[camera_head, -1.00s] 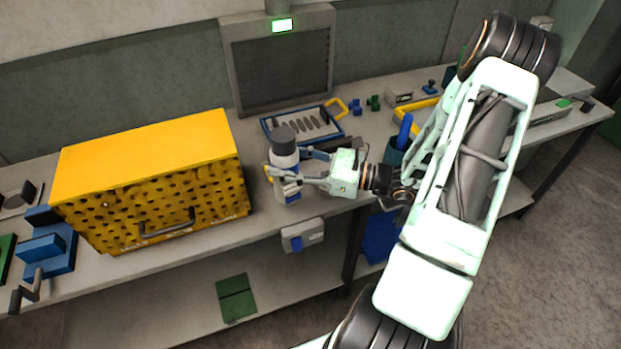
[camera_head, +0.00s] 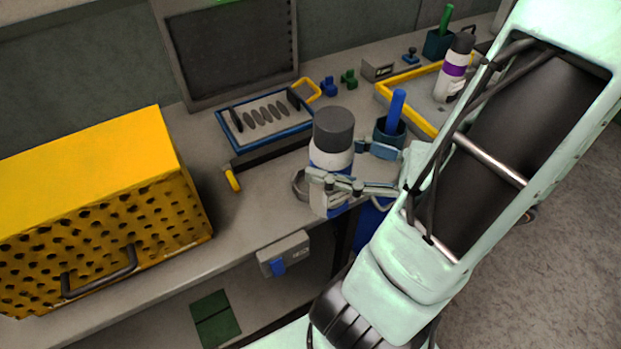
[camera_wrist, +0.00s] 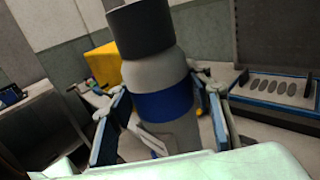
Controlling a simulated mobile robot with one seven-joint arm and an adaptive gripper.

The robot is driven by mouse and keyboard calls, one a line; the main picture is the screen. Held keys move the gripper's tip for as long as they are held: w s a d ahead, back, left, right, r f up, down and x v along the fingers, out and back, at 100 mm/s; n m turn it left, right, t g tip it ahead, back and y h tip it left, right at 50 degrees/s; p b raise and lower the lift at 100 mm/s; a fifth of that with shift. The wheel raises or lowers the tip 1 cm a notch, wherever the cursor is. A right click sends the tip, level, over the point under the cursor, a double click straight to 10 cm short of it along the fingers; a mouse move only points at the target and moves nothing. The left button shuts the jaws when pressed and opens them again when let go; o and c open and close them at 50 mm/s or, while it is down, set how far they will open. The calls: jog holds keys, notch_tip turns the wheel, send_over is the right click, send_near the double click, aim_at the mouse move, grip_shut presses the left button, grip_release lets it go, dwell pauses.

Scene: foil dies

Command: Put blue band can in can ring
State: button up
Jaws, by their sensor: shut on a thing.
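The blue band can (camera_head: 333,160) is white with a dark grey cap and stands roughly upright in the head view. My gripper (camera_head: 345,172) is shut on it, with fingers on both sides of its body. The wrist view shows the can (camera_wrist: 160,105) close up, tilted in the picture, its blue band between the fingers. A grey ring (camera_head: 299,186), likely the can ring, shows at the bench's front edge just left of the can. The can and fingers hide part of it. I cannot tell whether the can's bottom touches anything.
A yellow perforated box (camera_head: 90,205) stands at left. A dark cup with a blue item (camera_head: 396,110) is close behind right. A purple band can (camera_head: 454,75) stands farther back.

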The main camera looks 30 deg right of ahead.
jog(key=w+d+f+b, duration=0.1)
jog(key=w+d+f, duration=0.2)
jog(key=w+f, duration=0.9)
jog(key=shift+w+d+f, duration=0.4)
jog(key=shift+w, duration=0.25)
jog(key=shift+f+b, duration=0.15)
jog(key=shift+b, duration=0.15)
jog(key=o, duration=1.6)
